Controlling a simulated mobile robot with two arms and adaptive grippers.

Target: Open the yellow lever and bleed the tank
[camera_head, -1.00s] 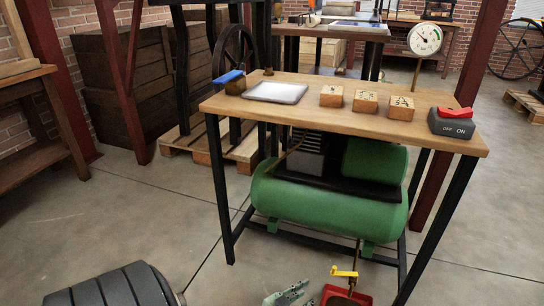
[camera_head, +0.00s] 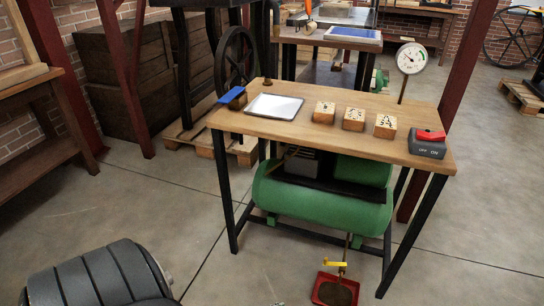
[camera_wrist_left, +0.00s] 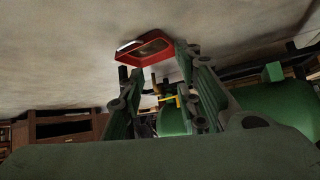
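The yellow lever (camera_head: 336,265) sits on a thin pipe below the green tank (camera_head: 320,208), near the floor. A red tray (camera_head: 316,291) with brown contents lies under it. In the left wrist view, which appears upside down, my left gripper (camera_wrist_left: 156,63) is open and empty. Its two fingers stand apart, with the yellow lever (camera_wrist_left: 170,99) seen small between them, beyond the fingers. The red tray (camera_wrist_left: 165,37) shows above the fingers there, and the green tank (camera_wrist_left: 265,112) is to the right. My right gripper is in neither view.
A wooden table (camera_head: 290,130) with black legs stands over the tank. It carries a silver tray (camera_head: 274,106), several wooden blocks, and an off/on switch box (camera_head: 427,147). A round gauge (camera_head: 410,58) rises behind it.

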